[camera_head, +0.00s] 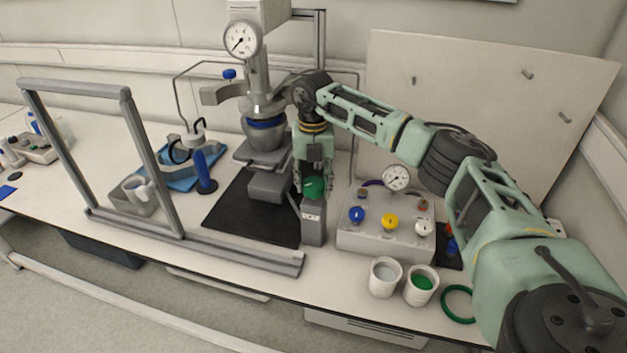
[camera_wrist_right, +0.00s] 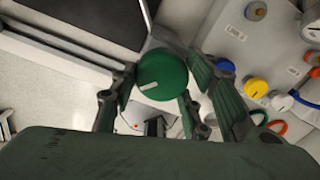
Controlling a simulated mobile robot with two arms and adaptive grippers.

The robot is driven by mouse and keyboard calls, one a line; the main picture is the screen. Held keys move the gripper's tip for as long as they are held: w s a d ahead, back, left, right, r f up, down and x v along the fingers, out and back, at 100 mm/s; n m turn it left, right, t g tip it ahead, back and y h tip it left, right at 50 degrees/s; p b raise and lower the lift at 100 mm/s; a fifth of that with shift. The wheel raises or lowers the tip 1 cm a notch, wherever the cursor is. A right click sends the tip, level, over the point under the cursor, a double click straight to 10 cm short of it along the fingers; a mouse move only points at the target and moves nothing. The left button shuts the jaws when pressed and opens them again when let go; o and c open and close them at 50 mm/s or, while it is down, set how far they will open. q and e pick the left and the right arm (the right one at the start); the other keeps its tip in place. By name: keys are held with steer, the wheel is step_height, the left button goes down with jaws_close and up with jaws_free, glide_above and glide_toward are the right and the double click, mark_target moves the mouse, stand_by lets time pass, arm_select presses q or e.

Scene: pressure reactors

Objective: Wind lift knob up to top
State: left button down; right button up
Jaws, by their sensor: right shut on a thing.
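The lift knob (camera_head: 313,187) is a green round cap on top of a small grey post (camera_head: 313,224) beside the black mat. My right gripper (camera_head: 314,180) comes down on it from above and is shut on it. In the right wrist view the green knob (camera_wrist_right: 162,74), with a pale mark on its top, sits between the fingers of my right gripper (camera_wrist_right: 163,90). The reactor vessel (camera_head: 265,135) stands behind, above a grey lift platform (camera_head: 269,180). My left gripper is not in view.
A valve box (camera_head: 386,232) with blue, yellow and white knobs and a gauge stands just right of the post. Two white cups (camera_head: 385,277) and a green ring (camera_head: 459,304) lie at the front edge. A grey frame (camera_head: 160,185) stands left.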

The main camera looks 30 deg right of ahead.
mark_target(311, 182)
steer(key=m, duration=0.4)
steer(key=shift+a+m+p, duration=0.1)
steer(key=shift+m+p, duration=0.2)
steer(key=m, duration=0.4)
steer(key=shift+w+p, duration=0.1)
steer(key=shift+p, duration=0.2)
steer(key=shift+m, duration=0.3)
steer(key=o, duration=1.1)
steer(key=shift+w, duration=0.1)
steer(key=shift+o, duration=0.2)
steer(key=shift+r, duration=0.1)
step_height(311, 182, up, 12)
